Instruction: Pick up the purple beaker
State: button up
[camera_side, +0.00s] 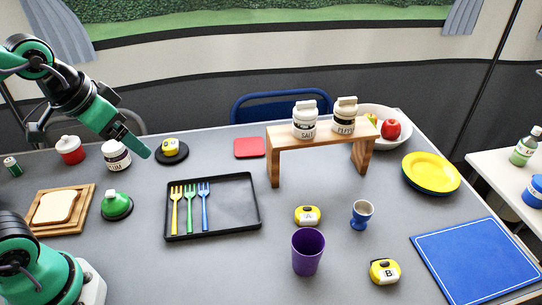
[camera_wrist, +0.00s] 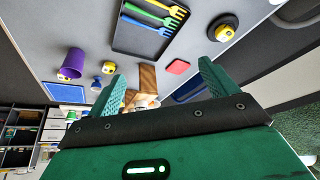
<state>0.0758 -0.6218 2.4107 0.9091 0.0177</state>
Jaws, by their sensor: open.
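The purple beaker (camera_side: 308,252) stands upright on the grey table near its front, right of the black tray. It also shows at the left of the wrist view (camera_wrist: 73,63). My gripper (camera_side: 143,152) is above the left part of the table, far to the left of the beaker. In the wrist view my gripper (camera_wrist: 160,85) shows two green fingers spread apart, with nothing held between them.
A yellow timer (camera_side: 307,215) sits just behind the beaker, a blue egg cup (camera_side: 361,215) to its right and another yellow timer (camera_side: 384,271) at front right. The black tray (camera_side: 235,222) holds coloured forks. A wooden riser (camera_side: 274,165) stands behind, with jars on top.

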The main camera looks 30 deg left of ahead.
jog(key=w+d+m+g, duration=0.2)
jog(key=w+d+m, duration=0.1)
jog(key=w+d, duration=0.35)
jog(key=m+g, duration=0.3)
jog(key=m, duration=0.4)
send_over(307, 252)
jog(key=s, duration=0.2)
jog(key=f, duration=1.5)
jog(key=shift+s+d, duration=0.2)
jog(key=shift+d, duration=0.05)
jog(key=shift+d+f, duration=0.2)
jog(key=shift+f, duration=3.95)
jog(key=c, duration=1.1)
jog(key=shift+o, duration=0.2)
